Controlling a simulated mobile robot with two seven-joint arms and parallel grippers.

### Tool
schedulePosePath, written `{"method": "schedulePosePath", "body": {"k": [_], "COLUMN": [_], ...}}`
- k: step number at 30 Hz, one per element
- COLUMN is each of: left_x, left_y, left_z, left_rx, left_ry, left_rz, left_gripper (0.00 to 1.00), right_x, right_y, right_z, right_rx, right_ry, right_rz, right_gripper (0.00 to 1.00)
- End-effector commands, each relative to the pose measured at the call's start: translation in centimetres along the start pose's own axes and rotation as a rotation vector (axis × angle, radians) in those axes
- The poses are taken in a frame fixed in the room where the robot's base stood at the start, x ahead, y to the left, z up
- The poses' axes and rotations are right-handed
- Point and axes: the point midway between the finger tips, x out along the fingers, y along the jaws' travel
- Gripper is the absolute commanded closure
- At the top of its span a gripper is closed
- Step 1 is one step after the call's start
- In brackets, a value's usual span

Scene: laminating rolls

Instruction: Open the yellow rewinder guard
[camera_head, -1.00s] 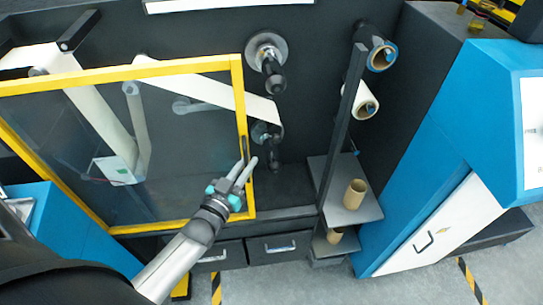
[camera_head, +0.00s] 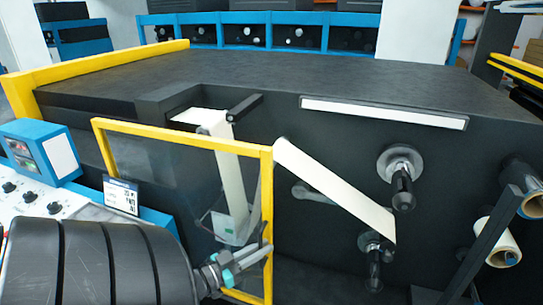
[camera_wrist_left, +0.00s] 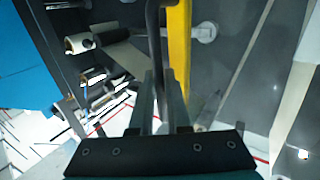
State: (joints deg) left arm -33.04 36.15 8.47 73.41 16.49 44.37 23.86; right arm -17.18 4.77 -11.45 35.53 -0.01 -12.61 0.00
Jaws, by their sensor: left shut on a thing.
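The yellow rewinder guard (camera_head: 267,195) is a yellow-framed clear panel at the left front of the black machine. In the head view it stands swung out at an angle from the machine face. My left gripper (camera_head: 262,250) is at the lower part of the guard's right upright. In the left wrist view my left gripper (camera_wrist_left: 160,85) is shut around a dark bar handle (camera_wrist_left: 153,40) beside the yellow upright (camera_wrist_left: 179,50). The guard's lower left part is hidden behind my left arm. My right gripper is not in view.
A blue control box (camera_head: 40,150) and a panel with black knobs stand left of the guard. A white web (camera_head: 335,190) runs down to a lower spindle (camera_head: 373,248). A dark post (camera_head: 485,240) and rolls (camera_head: 497,252) stand at the right.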

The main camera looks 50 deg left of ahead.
Motion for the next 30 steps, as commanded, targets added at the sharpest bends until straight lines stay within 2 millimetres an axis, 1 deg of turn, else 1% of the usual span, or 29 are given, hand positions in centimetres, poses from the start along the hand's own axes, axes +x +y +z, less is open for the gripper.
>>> {"method": "schedulePosePath", "body": {"k": [10,11,13,14,23,26,29,30], "left_x": [-0.1,-0.1,-0.1,-0.1,-0.3,-1.3,-2.9,-3.7], "left_y": [-0.1,-0.1,-0.1,-0.1,-0.1,-0.1,-0.1,-0.1], "left_z": [0.0,0.1,0.1,0.1,0.1,0.1,0.2,0.2], "left_rx": [-0.001,-0.001,-0.001,-0.001,-0.001,-0.001,-0.001,-0.001], "left_ry": [-0.001,-0.001,-0.001,-0.001,-0.002,-0.004,-0.007,-0.006], "left_rz": [-0.001,-0.001,-0.001,-0.001,-0.001,-0.002,-0.003,-0.003], "left_gripper": [1.0,0.82,0.74,0.73,0.73,0.73,0.73,0.73], "right_x": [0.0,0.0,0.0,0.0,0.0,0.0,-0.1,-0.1], "right_y": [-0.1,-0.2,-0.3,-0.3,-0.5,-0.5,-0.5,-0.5], "right_z": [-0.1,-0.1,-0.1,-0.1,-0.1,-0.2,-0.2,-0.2], "right_rx": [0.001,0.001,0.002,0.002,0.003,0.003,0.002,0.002], "right_ry": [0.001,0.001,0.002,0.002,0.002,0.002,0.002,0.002], "right_rz": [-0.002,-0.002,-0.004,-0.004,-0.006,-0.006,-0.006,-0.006], "right_gripper": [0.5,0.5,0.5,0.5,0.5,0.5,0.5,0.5]}}
